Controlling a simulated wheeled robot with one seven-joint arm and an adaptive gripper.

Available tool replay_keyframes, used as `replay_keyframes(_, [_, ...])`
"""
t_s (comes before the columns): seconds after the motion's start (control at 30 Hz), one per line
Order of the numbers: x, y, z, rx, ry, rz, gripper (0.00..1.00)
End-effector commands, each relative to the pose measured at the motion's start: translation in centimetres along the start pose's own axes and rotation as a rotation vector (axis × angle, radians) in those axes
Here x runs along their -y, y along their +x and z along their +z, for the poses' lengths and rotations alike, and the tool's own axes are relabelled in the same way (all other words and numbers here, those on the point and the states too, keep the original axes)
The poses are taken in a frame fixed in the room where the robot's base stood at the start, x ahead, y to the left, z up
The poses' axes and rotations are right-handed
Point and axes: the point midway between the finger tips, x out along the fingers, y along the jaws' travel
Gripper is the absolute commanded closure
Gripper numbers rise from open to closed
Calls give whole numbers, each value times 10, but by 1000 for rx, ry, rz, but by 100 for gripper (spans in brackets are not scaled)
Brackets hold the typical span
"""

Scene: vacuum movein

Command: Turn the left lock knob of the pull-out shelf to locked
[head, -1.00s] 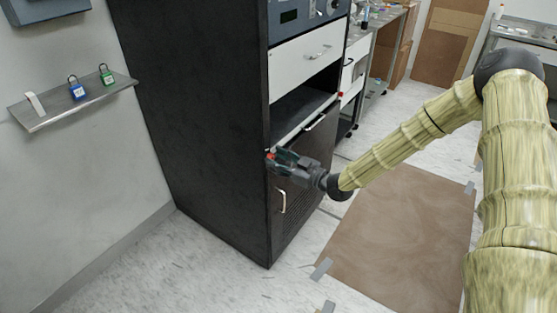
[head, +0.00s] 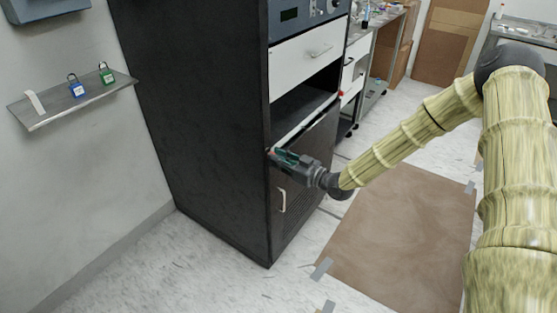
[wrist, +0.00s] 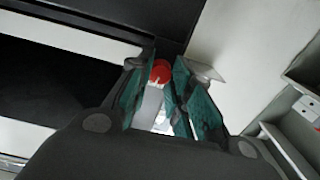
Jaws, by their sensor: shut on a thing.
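The left lock knob (wrist: 160,71) is red and shows between the fingertips in the wrist view, with a pale mark by its lower edge. My gripper (wrist: 160,80) has its green-padded fingers on either side of it, closed on it. In the head view my gripper (head: 274,153) is at the cabinet's front left edge and mostly hides this knob. The pull-out shelf (head: 305,122) shows as a pale edge just above my gripper. Another red knob (head: 341,94) shows at the right side of the cabinet front. I cannot read the held knob's lock position.
The black cabinet (head: 190,120) has a white drawer (head: 300,62) above an open bay and a door with a handle (head: 282,200) below. A wall shelf (head: 50,108) at left holds blue and green padlocks. A brown floor sheet (head: 400,245) lies at right.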

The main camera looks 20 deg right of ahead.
Motion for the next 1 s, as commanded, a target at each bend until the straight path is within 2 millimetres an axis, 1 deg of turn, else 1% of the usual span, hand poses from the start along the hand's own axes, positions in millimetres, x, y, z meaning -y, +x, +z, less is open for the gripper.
replay_keyframes(1.0, [-2, 0, 0, -3, 952, 2, 100])
